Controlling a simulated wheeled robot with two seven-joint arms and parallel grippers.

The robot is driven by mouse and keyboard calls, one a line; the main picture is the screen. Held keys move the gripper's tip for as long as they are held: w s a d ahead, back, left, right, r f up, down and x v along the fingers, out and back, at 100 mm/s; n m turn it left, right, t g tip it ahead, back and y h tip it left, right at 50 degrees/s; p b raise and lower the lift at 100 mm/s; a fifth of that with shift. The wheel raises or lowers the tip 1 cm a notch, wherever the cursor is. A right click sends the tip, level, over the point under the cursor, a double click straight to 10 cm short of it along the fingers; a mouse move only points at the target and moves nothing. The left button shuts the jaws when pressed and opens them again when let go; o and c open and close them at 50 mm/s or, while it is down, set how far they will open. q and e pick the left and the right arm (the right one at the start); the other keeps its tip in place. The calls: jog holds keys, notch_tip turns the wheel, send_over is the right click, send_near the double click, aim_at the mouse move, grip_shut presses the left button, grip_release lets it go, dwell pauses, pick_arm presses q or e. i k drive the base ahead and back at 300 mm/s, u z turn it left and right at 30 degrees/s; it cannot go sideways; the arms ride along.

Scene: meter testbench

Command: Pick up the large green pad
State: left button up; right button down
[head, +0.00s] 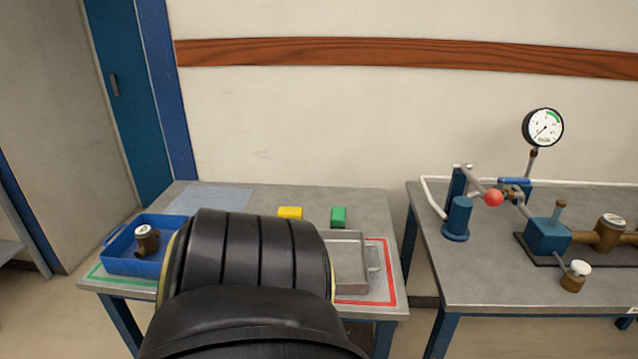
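A small green block (339,217) lies near the back of the left table, right of centre. It is the only solid green block in view, and I cannot tell whether it is the large green pad. A green outline (134,280) is also marked on the table's front left. Neither of my grippers shows in the head view. A large black link of my own arm fills the lower middle and hides the centre of the table.
A yellow block (290,213) lies left of the green one. A blue tray (125,257) holds a brass meter (146,240). A metal tray (362,236) stands in a red outline (392,285). The right bench (470,276) carries a gauge (543,127) and piping.

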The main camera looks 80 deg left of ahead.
aim_at(338, 213)
jog(key=u, duration=1)
jog(key=i, duration=0.85)
jog(key=u, duration=1)
